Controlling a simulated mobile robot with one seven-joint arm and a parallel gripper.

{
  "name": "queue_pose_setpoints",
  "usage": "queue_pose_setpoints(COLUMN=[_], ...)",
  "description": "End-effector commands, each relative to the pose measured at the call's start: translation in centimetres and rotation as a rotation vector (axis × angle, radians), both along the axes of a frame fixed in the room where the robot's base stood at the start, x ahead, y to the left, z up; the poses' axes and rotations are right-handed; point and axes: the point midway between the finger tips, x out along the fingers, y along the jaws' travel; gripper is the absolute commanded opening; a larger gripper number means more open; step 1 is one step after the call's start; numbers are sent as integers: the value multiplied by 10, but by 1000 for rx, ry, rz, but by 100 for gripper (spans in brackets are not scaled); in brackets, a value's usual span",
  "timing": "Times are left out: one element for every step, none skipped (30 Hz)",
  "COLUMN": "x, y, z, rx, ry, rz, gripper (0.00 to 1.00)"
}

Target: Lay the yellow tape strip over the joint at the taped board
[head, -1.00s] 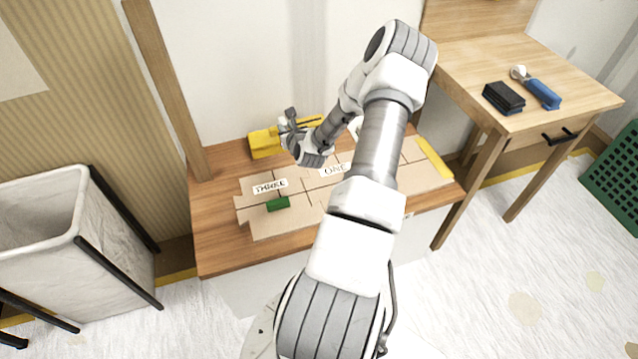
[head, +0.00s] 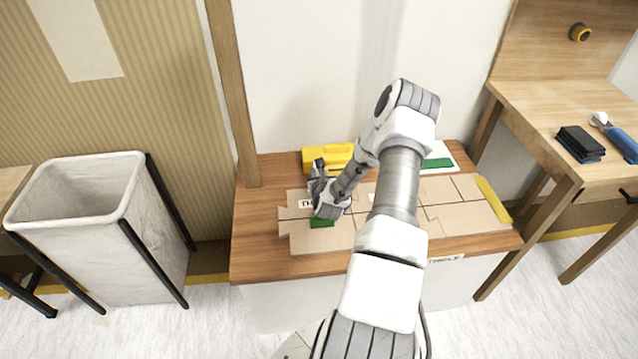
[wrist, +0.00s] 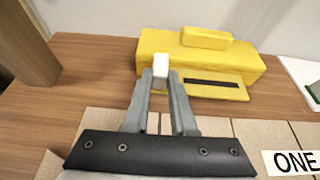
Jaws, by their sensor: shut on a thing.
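The taped board (head: 330,242) is a set of tan panels with visible joints, lying on a low wooden table. A yellow strip (head: 493,201) lies along its right end. My gripper (head: 318,168) is over the board's left rear part, near the yellow box (head: 318,158). In the wrist view, my gripper (wrist: 160,75) is shut on a small white piece (wrist: 161,67) at its fingertips. The joint under the gripper is partly hidden by my arm.
The yellow box (wrist: 200,58) has a low front ledge with a dark slot. A wooden post (head: 232,100) rises at the table's left rear. A bin (head: 85,225) stands left. A taller table (head: 545,110) with a black block and blue tool stands right.

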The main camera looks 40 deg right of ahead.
Motion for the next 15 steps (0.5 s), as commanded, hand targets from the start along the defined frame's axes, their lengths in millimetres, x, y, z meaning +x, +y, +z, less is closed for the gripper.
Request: queue_pose_setpoints(x=[0,0,0,0,0,0,0,0,0,0,0,0,0,0,0], y=[1,1,1,1,1,1,1,1,0,0,0,0,0,0,0], z=[-7,-11,-18,-22,-27,-33,-37,-39,-40,-39,-38,-38,-38,-38,-38], rx=[1,1,1,-1,-1,0,0,0,-1,0,0,0,0,0,0], ry=[2,2,2,2,2,1,2,1,0,0,0,0,0,0,0], rz=[0,0,1,2,1,0,0,0,0,0,0,0,0,0,0], gripper=[0,0,0,0,0,0,0,0,0,0,0,0,0,0,0])
